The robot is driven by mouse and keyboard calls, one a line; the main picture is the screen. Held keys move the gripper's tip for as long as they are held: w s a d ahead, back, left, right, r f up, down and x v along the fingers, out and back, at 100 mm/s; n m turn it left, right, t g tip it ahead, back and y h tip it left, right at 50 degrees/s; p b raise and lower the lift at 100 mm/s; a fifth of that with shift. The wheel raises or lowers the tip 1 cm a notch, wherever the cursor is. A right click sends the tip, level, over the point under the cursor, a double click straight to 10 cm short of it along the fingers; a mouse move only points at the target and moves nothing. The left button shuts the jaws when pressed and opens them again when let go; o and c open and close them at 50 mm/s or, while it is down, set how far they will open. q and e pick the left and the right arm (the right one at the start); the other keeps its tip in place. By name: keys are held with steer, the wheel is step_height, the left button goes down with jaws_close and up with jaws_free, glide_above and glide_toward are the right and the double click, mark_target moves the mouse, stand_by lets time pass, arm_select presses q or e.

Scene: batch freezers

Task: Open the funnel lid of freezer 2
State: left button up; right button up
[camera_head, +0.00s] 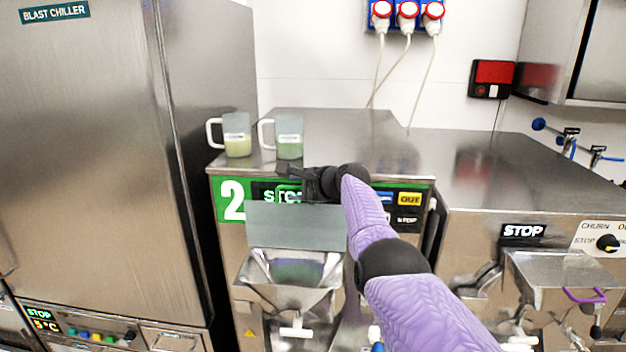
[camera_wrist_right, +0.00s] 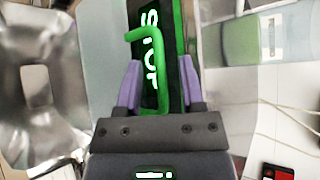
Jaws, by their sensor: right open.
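Freezer 2 (camera_head: 231,200) has a green front panel with a white number 2. Its funnel (camera_head: 292,291) is uncovered, and its inside shows. The flat grey funnel lid (camera_head: 296,226) stands raised behind the funnel, in front of the panel. A green handle (camera_wrist_right: 158,72) shows in the right wrist view, with its lower part between the two purple fingers of my right gripper (camera_wrist_right: 160,68). The fingers are open and apart from the handle. In the head view my right gripper (camera_head: 290,178) is at the panel, just above the lid. My left gripper is not in view.
Two jugs with pale contents, a left one (camera_head: 237,143) and a right one (camera_head: 289,146), stand on the freezer's top close behind my right gripper. A tall blast chiller (camera_head: 80,150) stands left. Another machine (camera_head: 480,185) stands right.

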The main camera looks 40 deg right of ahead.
steer(key=shift+p+v, duration=0.75)
steer(key=shift+v, duration=0.35)
arm_select(q)
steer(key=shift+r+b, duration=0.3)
steer(key=shift+b, duration=0.55)
arm_select(e)
steer(key=v, duration=0.6)
steer(key=shift+s+r, duration=0.2)
steer(key=shift+s, duration=0.15)
steer(key=shift+a+f, duration=0.1)
